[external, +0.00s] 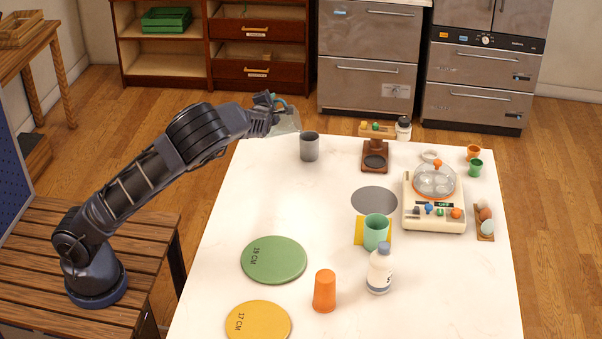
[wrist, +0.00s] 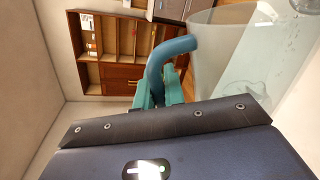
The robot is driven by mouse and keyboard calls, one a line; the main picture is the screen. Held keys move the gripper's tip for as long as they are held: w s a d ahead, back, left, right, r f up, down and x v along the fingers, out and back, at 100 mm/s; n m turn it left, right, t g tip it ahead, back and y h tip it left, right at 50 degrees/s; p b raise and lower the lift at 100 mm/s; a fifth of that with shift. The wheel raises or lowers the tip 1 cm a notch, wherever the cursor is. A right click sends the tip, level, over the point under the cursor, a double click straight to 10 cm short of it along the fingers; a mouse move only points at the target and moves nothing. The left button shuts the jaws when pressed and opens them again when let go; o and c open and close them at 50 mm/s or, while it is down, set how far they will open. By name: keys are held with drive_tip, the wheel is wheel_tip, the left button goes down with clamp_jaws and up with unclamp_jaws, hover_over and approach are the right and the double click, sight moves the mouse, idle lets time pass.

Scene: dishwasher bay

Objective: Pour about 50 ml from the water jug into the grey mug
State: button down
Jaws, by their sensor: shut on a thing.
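The grey mug (external: 309,149) stands upright on the white table near its far left edge. The water jug (external: 285,121) is clear, with a blue handle, and is held up just left of and above the mug. My gripper (external: 268,104) is shut on the jug's handle. In the wrist view the teal fingers of my gripper (wrist: 160,88) close around the blue handle, and the clear jug wall (wrist: 222,50) fills the upper right. The jug looks tilted in the external view. I cannot make out its water level, any stream, or the inside of the mug.
A brown stand (external: 375,160) and a white bottle (external: 403,128) are right of the mug. A cooker-like appliance (external: 434,215), green cup (external: 376,232), labelled bottle (external: 380,270), orange cup (external: 325,290) and green disc (external: 273,260) are further off. The table around the mug is clear.

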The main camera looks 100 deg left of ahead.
drive_tip(key=shift+s+f+n+t, duration=0.4)
drive_tip(key=shift+s+f+n, duration=0.75)
drive_tip(key=shift+f, duration=0.2)
drive_tip(key=shift+s+f+n+t+y+b, duration=0.1)
drive_tip(key=shift+s+f+n+t+b, duration=0.1)
drive_tip(key=shift+s+f+n, duration=0.35)
drive_tip(key=shift+s+f+n+t+y+b, duration=0.15)
drive_tip(key=shift+f+n, duration=0.25)
drive_tip(key=shift+f, duration=0.4)
drive_tip(key=shift+s+f+n+t+y+b, duration=0.1)
drive_tip(key=shift+s+f+n+b, duration=0.15)
drive_tip(key=shift+s+f+n, duration=0.35)
drive_tip(key=shift+s+d+f+n+t+y+b, duration=0.1)
drive_tip(key=shift+s+f+n+t+y+b, duration=0.2)
drive_tip(key=shift+s+f+n, duration=1.25)
drive_tip(key=shift+s+d+f+n+t+y+b, duration=0.1)
drive_tip(key=shift+s+f+n+y+b, duration=0.25)
drive_tip(key=shift+s+f+n, duration=1.2)
drive_tip(key=shift+w+r, duration=0.2)
drive_tip(key=shift+w, duration=0.1)
